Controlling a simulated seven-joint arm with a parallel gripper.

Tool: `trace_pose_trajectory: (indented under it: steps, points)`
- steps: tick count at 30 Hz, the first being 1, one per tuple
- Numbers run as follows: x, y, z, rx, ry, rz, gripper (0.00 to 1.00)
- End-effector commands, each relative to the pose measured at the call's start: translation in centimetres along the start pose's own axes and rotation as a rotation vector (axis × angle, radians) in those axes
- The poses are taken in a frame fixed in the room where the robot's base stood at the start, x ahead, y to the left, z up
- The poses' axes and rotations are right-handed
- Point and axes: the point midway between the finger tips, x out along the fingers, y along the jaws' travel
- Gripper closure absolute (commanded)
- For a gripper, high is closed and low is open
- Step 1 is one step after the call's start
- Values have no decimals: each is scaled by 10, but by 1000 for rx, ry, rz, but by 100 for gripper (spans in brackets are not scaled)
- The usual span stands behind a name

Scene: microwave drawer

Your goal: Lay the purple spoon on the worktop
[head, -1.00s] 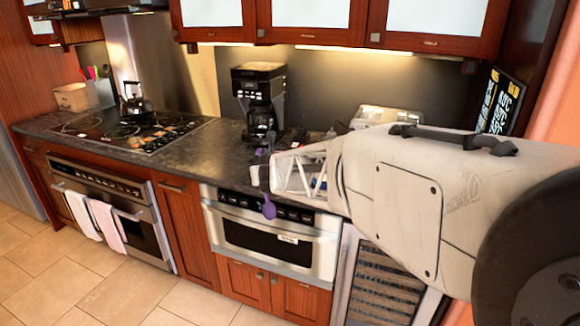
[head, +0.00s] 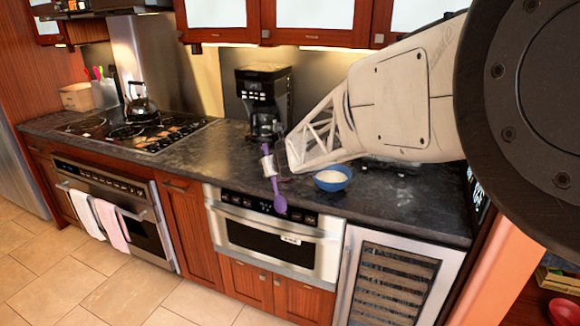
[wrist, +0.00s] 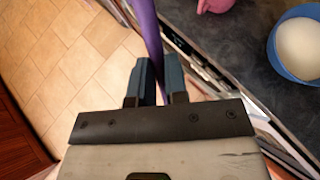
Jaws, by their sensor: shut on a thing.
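The purple spoon (head: 280,202) hangs from my gripper (head: 268,164), bowl end down, in front of the worktop's front edge and the microwave drawer. In the wrist view the purple handle (wrist: 147,35) runs up from between the two fingers of my gripper (wrist: 156,82), which are shut on it. The dark stone worktop (head: 405,205) lies behind and to the right of the spoon. In the wrist view the spoon is over the edge and floor side, with the worktop (wrist: 235,55) to the right.
A blue bowl with white contents (head: 332,179) stands on the worktop right of the spoon. A black coffee maker (head: 262,105) stands behind. A pink thing (wrist: 220,5) shows at the wrist view's top. The microwave drawer (head: 270,240) is shut. Worktop left of the coffee maker is clear.

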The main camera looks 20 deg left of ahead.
Motion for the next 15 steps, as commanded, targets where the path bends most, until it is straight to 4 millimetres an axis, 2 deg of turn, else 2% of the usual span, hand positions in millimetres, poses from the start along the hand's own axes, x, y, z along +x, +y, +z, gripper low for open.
trace_pose_trajectory:
  steps: [15]
  points:
    - [6, -19, 11, -92, 73, 128, 100]
